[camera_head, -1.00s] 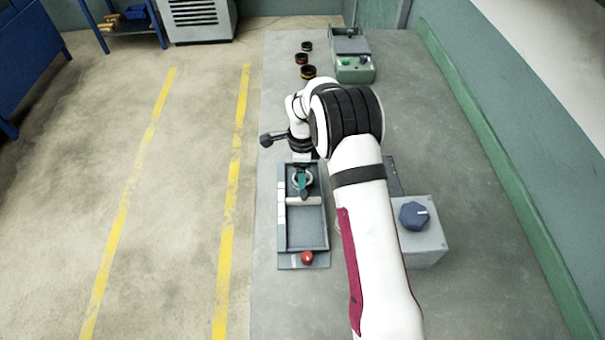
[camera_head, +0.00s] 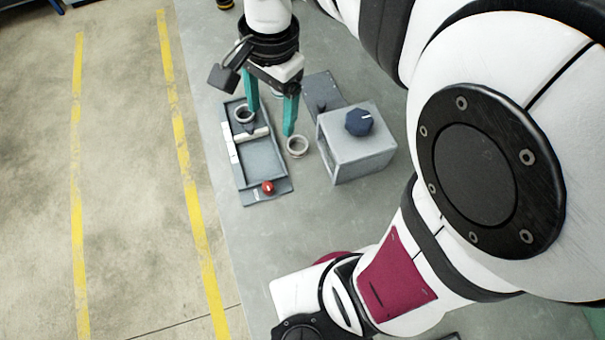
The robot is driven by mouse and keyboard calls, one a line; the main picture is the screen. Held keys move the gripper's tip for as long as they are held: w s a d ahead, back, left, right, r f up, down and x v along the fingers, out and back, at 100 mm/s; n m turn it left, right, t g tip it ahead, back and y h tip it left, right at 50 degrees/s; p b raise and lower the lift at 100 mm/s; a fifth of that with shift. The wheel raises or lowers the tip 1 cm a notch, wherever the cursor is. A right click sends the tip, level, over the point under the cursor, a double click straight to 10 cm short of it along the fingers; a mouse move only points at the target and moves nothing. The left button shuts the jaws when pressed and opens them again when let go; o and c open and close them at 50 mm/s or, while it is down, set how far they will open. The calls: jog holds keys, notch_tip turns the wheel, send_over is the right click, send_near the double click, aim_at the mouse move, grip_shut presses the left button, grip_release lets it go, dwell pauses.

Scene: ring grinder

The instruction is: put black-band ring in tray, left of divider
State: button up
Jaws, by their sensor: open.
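The grey tray (camera_head: 277,187) lies on the bench, with a light divider (camera_head: 252,134) across it separating a small far compartment from a larger near one. A second pale ring (camera_head: 297,146) lies on the bench between the tray and the grey box with the blue knob. I cannot make out a black band on either. My gripper (camera_head: 270,123) points down with its teal fingers spread apart above the tray's right side; nothing shows between them. The near compartment looks empty.
The grey box (camera_head: 350,155) with a blue knob (camera_head: 359,122) stands right of the tray. A red knob (camera_head: 267,188) is on the tray's near end. A dark ring with a yellowish band (camera_head: 225,3) is cut off at the top edge. My arm covers much of the right.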

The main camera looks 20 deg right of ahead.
jog(key=s+f+n, duration=0.2)
jog(key=s+n, duration=0.4)
jog(key=s, duration=1)
jog(key=shift+d+y, duration=0.2)
jog(key=shift+y, duration=0.2)
